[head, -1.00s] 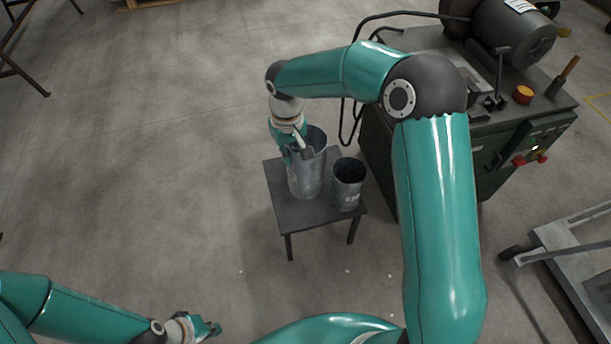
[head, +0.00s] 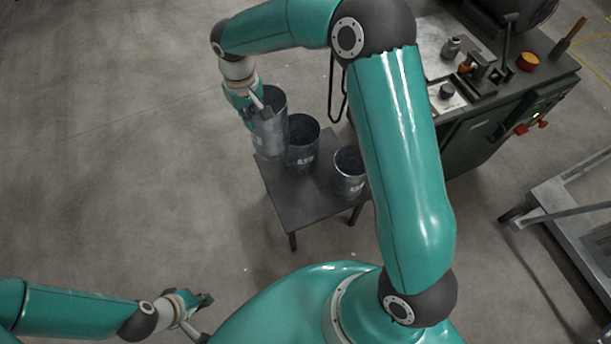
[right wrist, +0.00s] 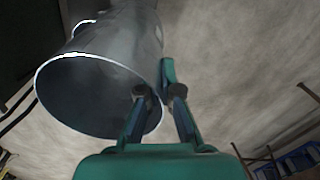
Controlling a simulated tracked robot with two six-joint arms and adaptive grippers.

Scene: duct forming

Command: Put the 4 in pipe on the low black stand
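The low black stand (head: 298,210) is in the middle of the head view. My right gripper (head: 257,108) is shut on the upper wall of a tall grey pipe (head: 272,138), one finger inside the mouth. The right wrist view shows the gripper (right wrist: 158,88) at the rim of the pipe (right wrist: 85,62). The held pipe is roughly upright at the stand's far left corner; I cannot tell whether its bottom touches the top. Its size label is not readable. My left gripper (head: 204,300) is at the lower left, away from the stand; its fingers are too small to judge.
A middle pipe (head: 301,158) and a shorter pipe (head: 349,183) stand on the stand, right of the held one. A dark machine (head: 470,148) is behind to the right. A grey cart (head: 580,215) is at the right edge. Floor to the left is clear.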

